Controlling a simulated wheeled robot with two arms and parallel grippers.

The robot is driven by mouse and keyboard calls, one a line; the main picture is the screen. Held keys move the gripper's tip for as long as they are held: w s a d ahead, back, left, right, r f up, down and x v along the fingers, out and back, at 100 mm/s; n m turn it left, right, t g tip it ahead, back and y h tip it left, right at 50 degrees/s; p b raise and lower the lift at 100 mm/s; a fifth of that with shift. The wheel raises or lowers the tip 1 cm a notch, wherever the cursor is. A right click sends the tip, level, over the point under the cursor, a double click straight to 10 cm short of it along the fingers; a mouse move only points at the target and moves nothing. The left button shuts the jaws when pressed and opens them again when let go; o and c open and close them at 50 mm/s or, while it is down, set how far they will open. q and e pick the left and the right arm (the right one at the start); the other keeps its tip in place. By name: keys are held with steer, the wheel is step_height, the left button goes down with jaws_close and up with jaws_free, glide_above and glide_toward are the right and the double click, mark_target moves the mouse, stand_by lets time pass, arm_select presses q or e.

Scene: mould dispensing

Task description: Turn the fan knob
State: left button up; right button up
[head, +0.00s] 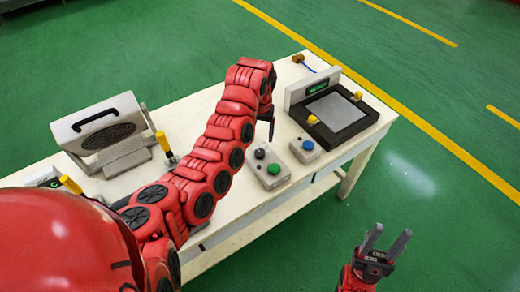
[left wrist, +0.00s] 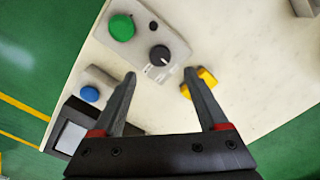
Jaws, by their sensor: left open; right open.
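A small black knob (head: 259,153) sits on a grey control box (head: 269,180) beside a green button (head: 273,168). In the left wrist view the knob (left wrist: 160,55) has a pale pointer mark and lies just past the gap between my fingertips. My left gripper (head: 271,135) is open, fingers pointing down above the table near this box; it also shows in the left wrist view (left wrist: 160,76) with nothing held. The fan (head: 110,140), a pale box with a grille and black handle, stands at the table's left. My right gripper (head: 388,238) is open and empty, off the table's front edge.
A second grey box with a blue button (head: 308,145) stands right of the knob box. A black-framed device (head: 341,128) with yellow corner pieces sits at the table's right end. Yellow-handled clamps (head: 164,142) stand near the fan. The white table top (head: 205,92) is clear at the back.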

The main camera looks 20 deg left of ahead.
mark_target(260, 152)
arm_select(q)
step_height(260, 152, down, 6)
steer(key=shift+f+p, duration=0.25)
steer(key=shift+p, duration=0.8)
steer(key=shift+f, duration=0.9)
jaws_close()
